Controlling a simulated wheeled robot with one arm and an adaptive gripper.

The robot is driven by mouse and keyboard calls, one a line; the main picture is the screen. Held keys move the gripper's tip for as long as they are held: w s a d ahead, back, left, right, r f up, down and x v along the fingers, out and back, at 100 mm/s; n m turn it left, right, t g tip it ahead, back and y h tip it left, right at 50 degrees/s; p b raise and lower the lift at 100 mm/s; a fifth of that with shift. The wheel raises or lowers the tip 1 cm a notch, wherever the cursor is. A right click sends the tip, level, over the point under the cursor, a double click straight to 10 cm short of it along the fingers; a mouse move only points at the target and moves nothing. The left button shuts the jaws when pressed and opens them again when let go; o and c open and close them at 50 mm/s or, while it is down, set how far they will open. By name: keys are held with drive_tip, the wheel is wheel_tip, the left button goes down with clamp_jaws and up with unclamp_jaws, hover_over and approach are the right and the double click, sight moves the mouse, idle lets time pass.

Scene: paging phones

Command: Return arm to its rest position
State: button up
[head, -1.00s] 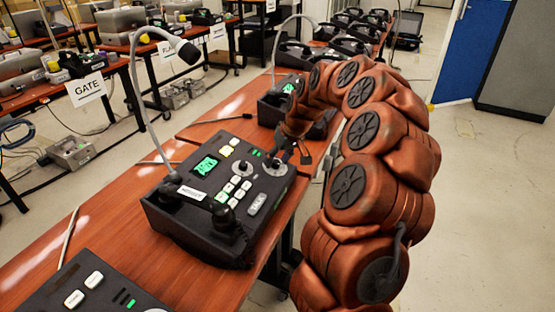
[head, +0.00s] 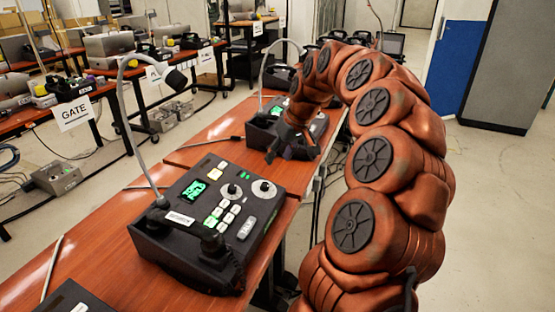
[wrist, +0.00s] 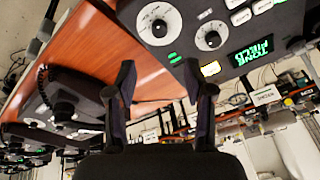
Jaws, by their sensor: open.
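My arm (head: 375,158) is rust-brown and jointed. It arches up from the lower right and bends over to the left. My gripper (head: 278,150) hangs at its end, in front of the second paging phone and above the far side of the nearer phone. In the wrist view my gripper (wrist: 159,78) shows two dark fingers spread apart with nothing between them. The nearer paging phone (head: 258,213) is a black box with a green screen, knobs, pale buttons and a gooseneck microphone. A phone panel (wrist: 240,38) with a green screen fills the upper right of the wrist view.
The second paging phone (head: 262,128) stands farther along the red-brown table (head: 110,235). A GATE sign (head: 74,112) hangs from a table at left. A blue panel (head: 460,68) stands at the back right. The floor (head: 500,190) right of my arm is clear.

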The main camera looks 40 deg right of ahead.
idle(0.7)
drive_tip(key=s+a+r+n+g+p, duration=0.1)
drive_tip(key=s+a+r+p, duration=0.1)
drive_tip(key=s+a, duration=0.35)
drive_tip(key=s+a+r+g+p, duration=0.1)
drive_tip(key=s+a+r+p, duration=0.1)
drive_tip(key=a, duration=0.6)
drive_tip(key=s+a+r+n+g+p, duration=0.1)
drive_tip(key=s+a+r+p, duration=0.1)
drive_tip(key=s+a, duration=0.35)
drive_tip(key=s+a+f+g+h+p, duration=0.1)
drive_tip(key=s+a+p, duration=0.1)
drive_tip(key=s, duration=0.8)
drive_tip(key=s+a+f+m+g+p, duration=0.1)
drive_tip(key=s+a, duration=0.4)
drive_tip(key=s, duration=0.5)
drive_tip(key=shift+s+f+g+h+p, duration=0.25)
drive_tip(key=shift+f+g+h+p, duration=0.15)
drive_tip(key=shift+f+p, duration=0.4)
